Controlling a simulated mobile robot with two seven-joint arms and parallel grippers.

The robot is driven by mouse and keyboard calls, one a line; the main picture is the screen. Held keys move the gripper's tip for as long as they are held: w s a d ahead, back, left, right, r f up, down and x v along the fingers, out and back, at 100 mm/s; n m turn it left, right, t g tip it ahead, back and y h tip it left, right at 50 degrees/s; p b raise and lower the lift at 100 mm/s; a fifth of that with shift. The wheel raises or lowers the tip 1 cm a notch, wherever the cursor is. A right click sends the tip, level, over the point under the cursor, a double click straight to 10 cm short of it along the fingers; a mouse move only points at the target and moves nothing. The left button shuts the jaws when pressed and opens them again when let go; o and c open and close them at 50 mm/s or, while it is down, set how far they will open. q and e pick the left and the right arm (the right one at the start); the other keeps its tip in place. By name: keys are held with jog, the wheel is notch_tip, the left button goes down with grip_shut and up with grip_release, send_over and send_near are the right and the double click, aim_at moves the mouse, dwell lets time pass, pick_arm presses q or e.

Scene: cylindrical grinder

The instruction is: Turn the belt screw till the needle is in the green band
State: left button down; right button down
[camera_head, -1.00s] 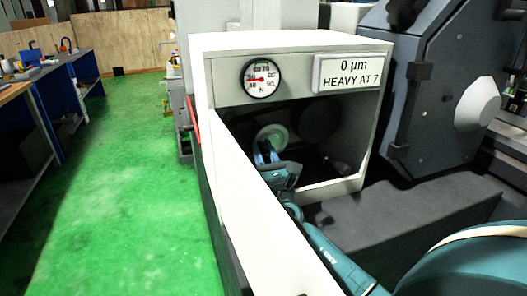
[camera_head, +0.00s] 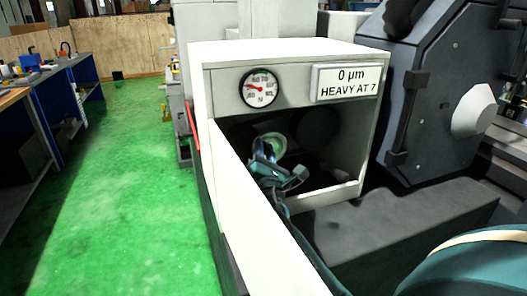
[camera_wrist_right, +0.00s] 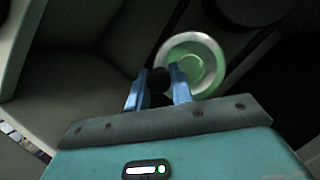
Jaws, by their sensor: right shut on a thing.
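The round white gauge (camera_head: 259,88) sits on the front of the white machine housing. Its red needle points left and slightly up; the green marking is too small to place exactly. My right gripper (camera_head: 266,151) reaches into the dark opening below the gauge. In the right wrist view its blue fingers (camera_wrist_right: 158,88) are shut around a dark round end (camera_wrist_right: 159,79), which looks like the belt screw; the fingers hide part of it. A pale green disc with a white rim (camera_wrist_right: 191,65) is just behind the fingers. My left gripper is not in view.
The housing (camera_head: 290,55) encloses the opening, with a white panel edge (camera_head: 262,211) along its left. A sign (camera_head: 346,82) reads "0 µm HEAVY AT 7". A dark grey machine (camera_head: 437,85) stands at the right. Green floor (camera_head: 130,190) is clear at the left.

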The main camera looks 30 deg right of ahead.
jog(key=shift+r+m, duration=0.1)
jog(key=shift+m, duration=0.2)
jog(key=c, duration=1.2)
grip_release()
jog(key=shift+c, duration=0.2)
pick_arm(q)
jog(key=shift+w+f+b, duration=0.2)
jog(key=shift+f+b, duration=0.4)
jog(key=shift+b, duration=0.65)
pick_arm(e)
jog(key=v, duration=1.2)
jog(key=shift+r, duration=0.1)
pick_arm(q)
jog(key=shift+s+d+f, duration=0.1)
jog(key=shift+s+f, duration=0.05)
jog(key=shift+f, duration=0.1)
